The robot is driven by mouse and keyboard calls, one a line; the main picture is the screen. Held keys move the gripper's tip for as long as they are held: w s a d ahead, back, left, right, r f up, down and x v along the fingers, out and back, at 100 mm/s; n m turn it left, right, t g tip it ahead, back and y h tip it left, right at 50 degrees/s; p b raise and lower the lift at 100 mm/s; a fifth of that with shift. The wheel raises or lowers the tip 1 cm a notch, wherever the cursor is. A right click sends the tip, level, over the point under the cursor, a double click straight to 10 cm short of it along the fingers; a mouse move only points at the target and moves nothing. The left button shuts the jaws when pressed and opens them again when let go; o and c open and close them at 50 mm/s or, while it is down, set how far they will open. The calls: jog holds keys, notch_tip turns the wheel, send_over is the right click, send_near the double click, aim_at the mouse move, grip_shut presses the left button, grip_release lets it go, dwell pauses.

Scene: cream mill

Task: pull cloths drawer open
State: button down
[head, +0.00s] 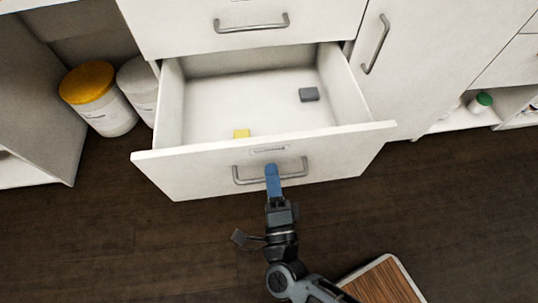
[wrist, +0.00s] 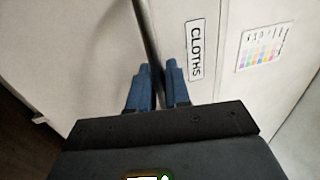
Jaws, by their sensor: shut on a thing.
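The cloths drawer (head: 205,173) is pulled out, and its inside shows in the head view. In it lie a yellow block (head: 242,133) near the front and a dark grey block (head: 309,94) toward the back right. A grey bar handle (head: 243,181) is on its front. My gripper (head: 272,170) is at the middle of the handle. In the wrist view its blue fingers (wrist: 160,75) are shut on the handle bar (wrist: 146,25), beside a label (wrist: 195,48) reading CLOTHS.
A closed drawer (head: 200,35) sits above, with a cabinet door (head: 420,65) to the right. Tubs with a yellow lid (head: 86,81) and a pale lid (head: 137,78) stand in the left opening. A green-capped bottle (head: 483,101) is at right. A wood-topped piece (head: 385,285) is at bottom right. Dark floor (head: 120,240) is clear at left.

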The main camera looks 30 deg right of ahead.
jog(key=shift+v, duration=0.8)
jog(key=shift+r, duration=0.1)
jog(key=c, duration=1.3)
grip_release()
jog(key=shift+c, duration=0.2)
jog(key=v, duration=0.7)
jog(key=shift+s, duration=0.4)
jog(key=shift+a, duration=0.1)
